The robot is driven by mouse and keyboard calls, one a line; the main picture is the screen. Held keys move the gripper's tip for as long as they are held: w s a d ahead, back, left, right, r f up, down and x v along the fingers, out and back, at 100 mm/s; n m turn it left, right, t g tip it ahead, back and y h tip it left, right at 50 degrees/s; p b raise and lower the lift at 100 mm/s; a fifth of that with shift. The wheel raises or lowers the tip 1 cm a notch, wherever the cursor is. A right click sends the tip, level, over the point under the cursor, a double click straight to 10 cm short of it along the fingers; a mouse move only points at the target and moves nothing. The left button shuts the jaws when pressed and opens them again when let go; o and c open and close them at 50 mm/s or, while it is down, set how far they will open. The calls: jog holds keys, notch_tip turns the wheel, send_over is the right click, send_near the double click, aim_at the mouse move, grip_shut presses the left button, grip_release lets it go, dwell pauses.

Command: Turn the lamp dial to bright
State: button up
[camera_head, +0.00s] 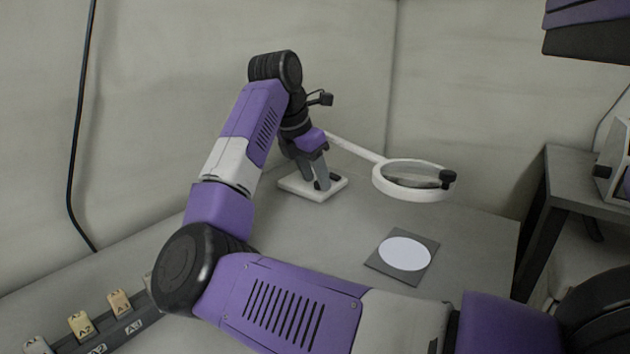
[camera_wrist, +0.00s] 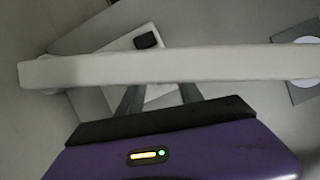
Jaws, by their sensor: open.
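A white magnifier lamp stands on the table, with a flat base (camera_head: 298,186), a slanting arm (camera_head: 352,147) and a ring head (camera_head: 383,183) around a lens. A black knob (camera_head: 448,178) sits on the head's right edge. The wrist view shows a small black block or knob (camera_wrist: 146,40) on the white base (camera_wrist: 118,45); I cannot tell which is the dial. My gripper (camera_head: 316,182) is open and points down over the base. The lamp arm (camera_wrist: 170,66) crosses the wrist view and hides my fingertips. Contact with the lamp cannot be told.
A grey square with a white disc (camera_head: 405,253) lies on the table, right of the base. A rack with labelled tags (camera_head: 80,325) is at the lower left. A side table (camera_head: 580,175) stands at right. A black cable hangs on the left wall. The table's middle is partly behind my arm.

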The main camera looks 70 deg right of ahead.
jog(key=shift+f, duration=0.15)
jog(key=shift+c, duration=0.4)
grip_shut()
jog(key=shift+n+t, duration=0.3)
jog(key=shift+n, duration=0.5)
jog(key=shift+o, duration=0.4)
grip_release()
jog(key=p+v, duration=0.2)
jog(key=v, duration=0.5)
jog(key=shift+a+r+p, duration=0.2)
jog(key=shift+r+p, duration=0.1)
jog(key=shift+r, duration=0.05)
